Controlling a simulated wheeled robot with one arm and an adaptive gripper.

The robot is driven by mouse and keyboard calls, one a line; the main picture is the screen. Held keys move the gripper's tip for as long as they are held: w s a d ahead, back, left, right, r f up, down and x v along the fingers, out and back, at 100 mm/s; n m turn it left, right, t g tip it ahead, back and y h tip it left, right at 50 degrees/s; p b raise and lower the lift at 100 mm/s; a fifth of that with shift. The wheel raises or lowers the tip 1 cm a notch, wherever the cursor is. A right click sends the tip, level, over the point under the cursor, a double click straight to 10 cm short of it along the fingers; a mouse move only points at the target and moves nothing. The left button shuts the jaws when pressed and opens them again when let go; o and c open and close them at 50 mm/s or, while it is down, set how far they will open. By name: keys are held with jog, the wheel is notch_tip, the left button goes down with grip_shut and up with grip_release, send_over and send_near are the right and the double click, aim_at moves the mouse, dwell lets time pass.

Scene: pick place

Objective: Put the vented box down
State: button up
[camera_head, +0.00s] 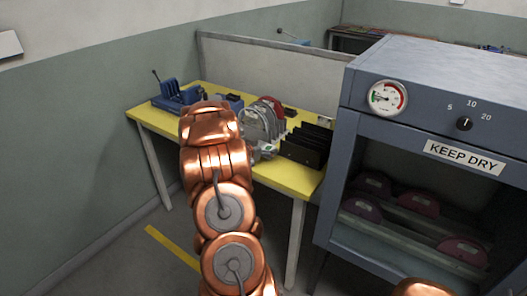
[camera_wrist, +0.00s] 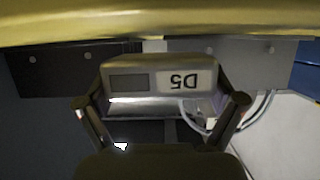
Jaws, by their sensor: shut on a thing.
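A silver-grey box (camera_wrist: 160,82) with an upside-down "D5" label and a dark rectangular patch shows in the wrist view. I take it for the vented box, but I cannot make out vents. My gripper (camera_wrist: 163,104) is shut on it, one finger at each side. In the head view my copper arm hides most of the gripper and what it holds. The yellow-topped table (camera_head: 292,181) is beyond my arm, and its yellow edge crosses the top of the wrist view. I cannot tell whether the box touches the table.
Grey rounded cases (camera_head: 255,122) with a red one behind stand on the table. A black slotted rack (camera_head: 307,147) is right of them, and a blue device (camera_head: 178,95) is at the left end. An open blue-grey "KEEP DRY" cabinet (camera_head: 345,170) with dark red-topped things inside stands close on the right.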

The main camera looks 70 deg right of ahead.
jog(key=shift+f, duration=0.7)
jog(key=shift+f, duration=0.15)
jog(key=o, duration=0.9)
jog(key=b+v, duration=0.1)
jog(key=v, duration=1.1)
jog(key=shift+r, duration=0.25)
